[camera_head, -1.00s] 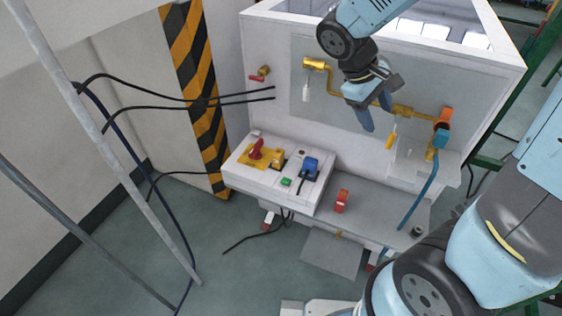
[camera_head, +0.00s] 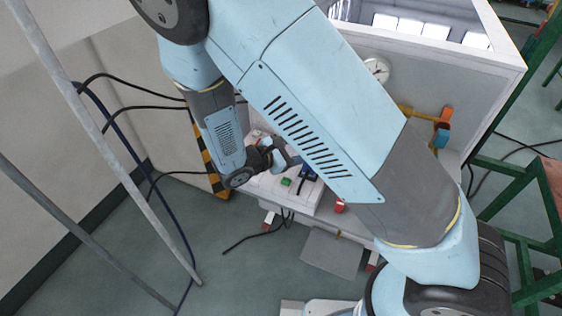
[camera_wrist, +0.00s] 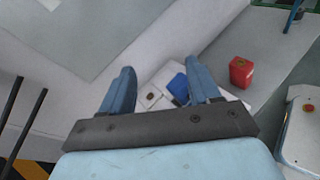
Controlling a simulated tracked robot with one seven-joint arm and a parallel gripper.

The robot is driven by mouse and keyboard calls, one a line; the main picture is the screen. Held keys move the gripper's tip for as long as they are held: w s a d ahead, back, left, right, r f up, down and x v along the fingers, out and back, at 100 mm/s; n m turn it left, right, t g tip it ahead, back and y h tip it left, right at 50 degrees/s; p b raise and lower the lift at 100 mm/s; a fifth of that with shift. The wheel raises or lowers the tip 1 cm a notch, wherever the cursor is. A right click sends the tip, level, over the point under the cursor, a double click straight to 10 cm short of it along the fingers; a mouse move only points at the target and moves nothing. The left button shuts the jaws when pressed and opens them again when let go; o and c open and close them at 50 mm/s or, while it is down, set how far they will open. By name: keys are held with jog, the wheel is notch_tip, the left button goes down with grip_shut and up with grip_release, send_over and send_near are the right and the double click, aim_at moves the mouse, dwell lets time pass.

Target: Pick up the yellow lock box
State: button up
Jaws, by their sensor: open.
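My gripper (camera_head: 283,152) is in front of the generator at the white control panel (camera_head: 300,196), partly hidden by my arm. In the wrist view its two blue fingers (camera_wrist: 157,72) are spread apart with nothing held between them. No yellow lock box shows clearly now; my arm covers the panel's left part, where a yellow plate with a red handle showed earlier. A red box (camera_wrist: 241,72) with a small yellowish mark on top stands on the ledge, right of the fingers. It also shows in the head view (camera_head: 339,206), partly behind my arm.
A green button (camera_head: 286,181) is on the panel. Yellow piping with an orange fitting (camera_head: 446,114) runs on the generator wall. Black cables (camera_head: 140,95) hang at the left, near a grey pole (camera_head: 100,130).

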jog(key=s+a+f+n+t+y, duration=0.3)
jog(key=a+f+n+t+y, duration=0.2)
jog(key=a+f+n+t, duration=0.35)
jog(key=shift+n+g+y, duration=0.3)
jog(key=shift+n+g, duration=0.25)
jog(key=shift+g, duration=0.1)
jog(key=x, duration=0.5)
jog(key=a+f+x, duration=0.1)
jog(key=x, duration=0.1)
jog(key=shift+w+d+f, duration=0.1)
jog(key=shift+w+d, duration=0.05)
jog(key=shift+w, duration=0.4)
jog(key=shift+f+x, duration=0.15)
jog(key=shift+x, duration=1.15)
jog(key=shift+f+x, duration=0.15)
jog(key=shift+x, duration=1.2)
jog(key=shift+c, duration=0.4)
grip_shut()
